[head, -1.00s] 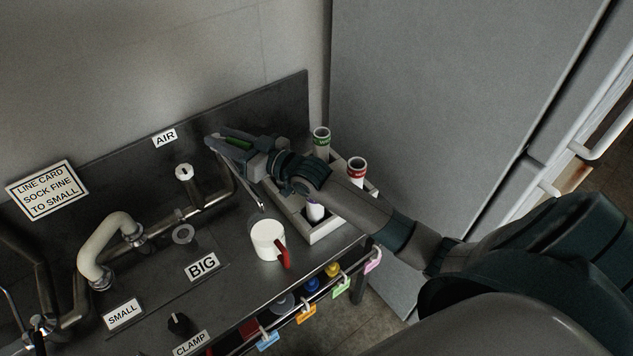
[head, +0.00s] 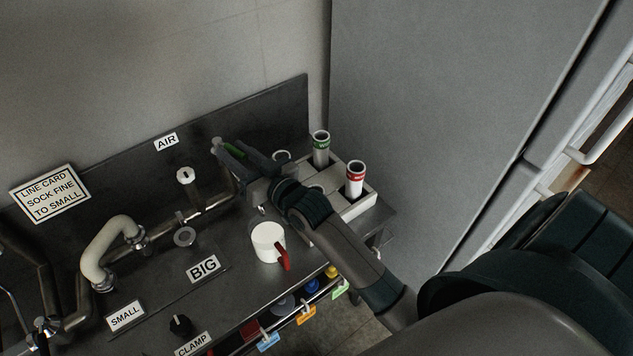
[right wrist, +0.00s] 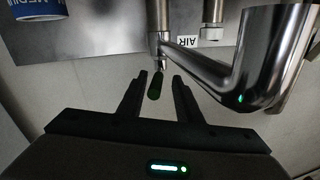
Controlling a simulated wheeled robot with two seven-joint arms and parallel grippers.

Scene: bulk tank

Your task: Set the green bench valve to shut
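The green valve handle (head: 236,153) is on the pipework at the back of the bench, right of the AIR label. It is a slim lever, and in the right wrist view (right wrist: 155,85) it hangs from a chrome pipe fitting. My right gripper (head: 231,150) is at the handle. In the right wrist view its two dark fingers (right wrist: 157,88) stand on either side of the handle with gaps on both sides, so it is open around it. My fingers partly hide the valve in the head view. My left gripper is not in view.
A chrome pipe (right wrist: 225,80) runs close beside the right finger. A white mug (head: 267,241) with a red handle stands on the bench. A grey cabinet (head: 430,100) stands at right.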

